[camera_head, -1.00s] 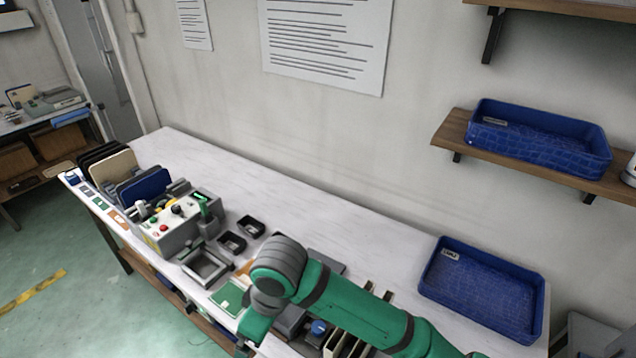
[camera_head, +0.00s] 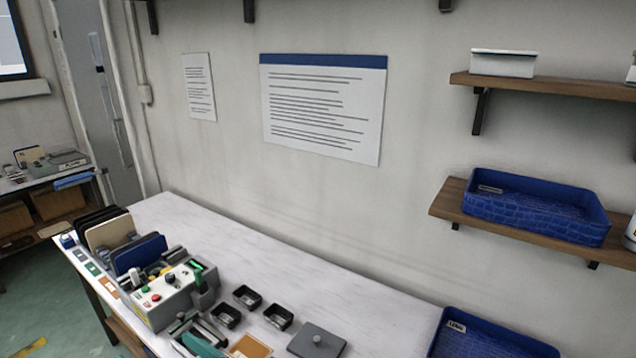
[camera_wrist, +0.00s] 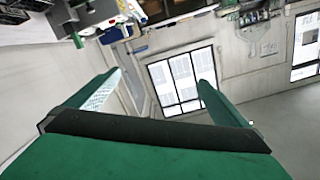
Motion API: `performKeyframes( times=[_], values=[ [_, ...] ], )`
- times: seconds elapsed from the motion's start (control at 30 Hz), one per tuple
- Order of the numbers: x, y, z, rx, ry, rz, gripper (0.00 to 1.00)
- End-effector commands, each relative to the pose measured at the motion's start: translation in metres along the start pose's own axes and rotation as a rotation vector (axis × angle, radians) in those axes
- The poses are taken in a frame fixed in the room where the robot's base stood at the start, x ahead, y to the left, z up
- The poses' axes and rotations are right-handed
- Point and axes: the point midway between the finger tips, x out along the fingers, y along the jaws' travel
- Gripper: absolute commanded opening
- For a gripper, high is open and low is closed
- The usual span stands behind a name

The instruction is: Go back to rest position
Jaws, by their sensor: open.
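My gripper (camera_wrist: 159,77) shows in the wrist view with its two green fingers spread apart and nothing between them. Past the fingers are a wall, a bright window with panes (camera_wrist: 182,82) and grey floor; the view is tilted. In the head view, only a small teal and grey piece, probably of my arm or gripper, shows at the bottom edge, low over the front of the white table (camera_head: 385,318). The rest of the arm is out of that view.
A grey control box (camera_head: 165,300) with buttons stands on the table beside upright panels (camera_head: 140,253). Small black trays (camera_head: 247,297) and a grey lidded plate (camera_head: 317,342) lie right of it. Blue trays are on the table (camera_head: 480,340) and on the wall shelf (camera_head: 535,208).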

Motion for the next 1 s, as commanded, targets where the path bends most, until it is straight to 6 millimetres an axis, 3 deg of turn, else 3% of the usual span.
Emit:
performKeyframes(
  times=[0.27,0.47,0.7,1.0],
  values=[
    [-0.025,0.034,0.017,0.154,0.216,0.158,1.00],
    [-0.059,0.062,0.049,0.224,0.318,0.310,1.00],
    [-0.114,0.085,0.105,0.256,0.377,0.513,1.00],
    [-0.201,0.089,0.179,0.196,0.358,0.757,1.00]
  ],
)
